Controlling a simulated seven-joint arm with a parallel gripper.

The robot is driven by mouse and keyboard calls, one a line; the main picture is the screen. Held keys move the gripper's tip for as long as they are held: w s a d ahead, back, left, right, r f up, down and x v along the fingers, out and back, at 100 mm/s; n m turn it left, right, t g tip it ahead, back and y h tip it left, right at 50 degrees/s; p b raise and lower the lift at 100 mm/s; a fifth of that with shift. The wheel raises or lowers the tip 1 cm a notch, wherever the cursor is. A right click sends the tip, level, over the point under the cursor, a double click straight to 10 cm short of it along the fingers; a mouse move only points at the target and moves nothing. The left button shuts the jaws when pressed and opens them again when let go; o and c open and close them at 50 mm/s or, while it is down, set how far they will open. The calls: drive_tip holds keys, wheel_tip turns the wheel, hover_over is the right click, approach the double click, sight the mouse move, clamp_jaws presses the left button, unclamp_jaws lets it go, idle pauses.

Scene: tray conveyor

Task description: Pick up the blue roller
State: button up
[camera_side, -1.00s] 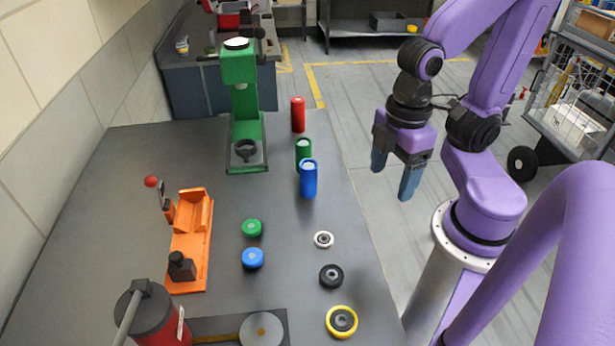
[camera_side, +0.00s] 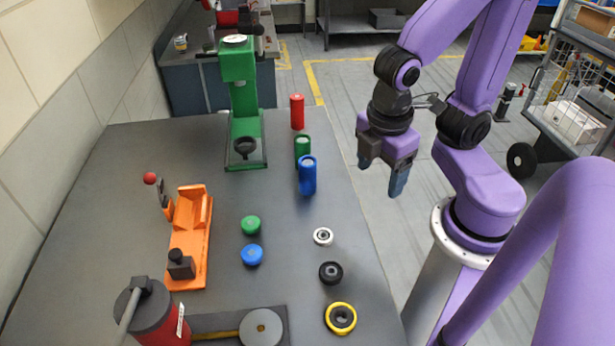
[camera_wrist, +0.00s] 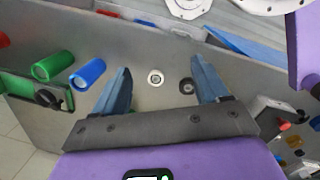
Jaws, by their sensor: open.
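The blue roller (camera_side: 308,176) stands upright near the right edge of the table, just in front of a green roller (camera_side: 302,148). In the wrist view the blue roller (camera_wrist: 88,74) lies left of my left finger, apart from it, with the green roller (camera_wrist: 53,66) further left. My gripper (camera_side: 381,172) is open and empty, out to the right of the table edge in the side view. In the wrist view the fingers of my gripper (camera_wrist: 162,90) are spread wide with nothing held between them.
A red roller (camera_side: 297,111) stands behind the green one. A green press (camera_side: 239,95) and an orange fixture (camera_side: 193,235) stand further left. White (camera_side: 323,236), black (camera_side: 330,273) and yellow (camera_side: 340,318) rings lie along the right edge, beside green and blue caps (camera_side: 252,254).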

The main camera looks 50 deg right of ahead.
drive_tip(key=w+a+f+n+t+h, duration=0.2)
drive_tip(key=w+a+f+n+h, duration=0.1)
drive_tip(key=w+n+h, duration=0.25)
drive_tip(key=n+t+h, duration=0.3)
drive_tip(key=n+t, duration=0.1)
drive_tip(key=n, duration=0.1)
approach(307, 174)
drive_tip(key=shift+t, duration=0.3)
drive_tip(key=x, duration=0.7)
drive_tip(key=shift+w+a+f, duration=0.1)
drive_tip(key=x, duration=0.4)
drive_tip(key=shift+s+d+f, duration=0.2)
drive_tip(key=shift+s+d, duration=0.05)
drive_tip(key=shift+s, duration=0.1)
drive_tip(key=shift+w+d+f, duration=0.3)
drive_tip(key=shift+w+d, duration=0.05)
drive_tip(key=shift+d, duration=0.1)
drive_tip(key=c, duration=1.2)
drive_tip(key=shift+r, duration=0.15)
